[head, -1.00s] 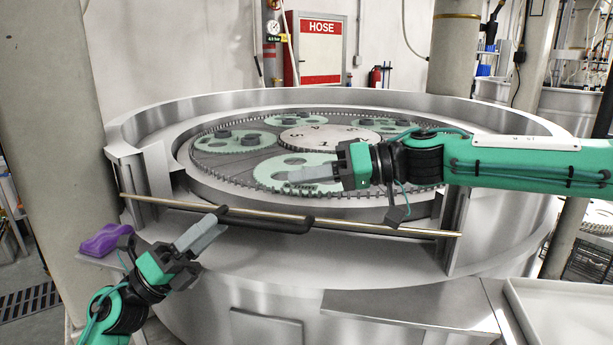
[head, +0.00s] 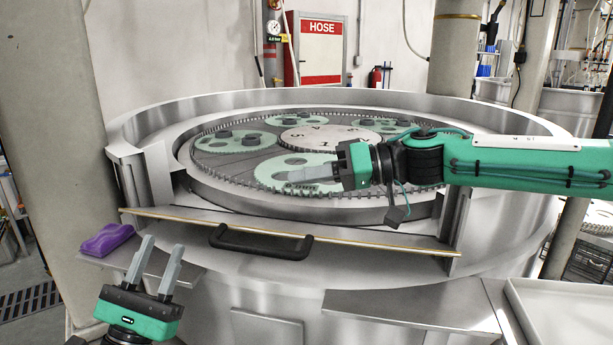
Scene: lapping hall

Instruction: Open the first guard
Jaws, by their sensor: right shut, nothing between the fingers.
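The guard (head: 350,232) is a metal panel across the front opening of the round lapping machine, with a brass-coloured edge. Its black handle (head: 260,243) is at the front, left of the panel's middle. The panel's upper surface shows, so it leans outward; how far it is swung I cannot tell exactly. My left gripper (head: 163,246) is open and empty, left of and apart from the handle, fingers pointing up. My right gripper (head: 308,174) is shut and empty, over the geared plates behind the guard. It hides part of a green carrier (head: 270,172).
The machine's high round rim (head: 300,99) surrounds the plates. A purple object (head: 107,239) lies on a small ledge at the left, near my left gripper. A pale tray (head: 560,312) is at the lower right. A thick column (head: 50,130) stands at the left.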

